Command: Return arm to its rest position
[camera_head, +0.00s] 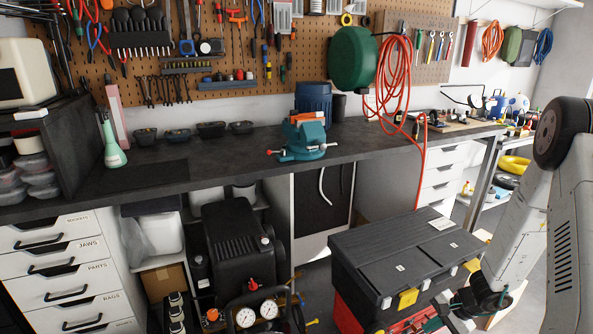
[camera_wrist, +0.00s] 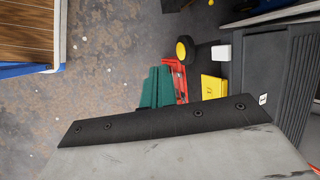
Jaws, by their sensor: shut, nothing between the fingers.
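My arm is folded at the right edge of the head view. My gripper (camera_head: 433,325) hangs low there, in front of the toolbox, partly cut off by the bottom edge. In the wrist view its two dark teal fingers (camera_wrist: 157,88) lie side by side, shut with nothing between them. A large grey part with a bolted black edge, seemingly mine, fills the bottom of that view.
A black toolbox (camera_head: 400,250) with a yellow latch (camera_head: 408,298) stands close to my gripper; its latch shows in the wrist view (camera_wrist: 213,88). The workbench (camera_head: 235,165) carries a teal vise (camera_head: 302,140). An orange hose (camera_head: 392,75) hangs over it. Floor (camera_wrist: 100,60) is open on the left.

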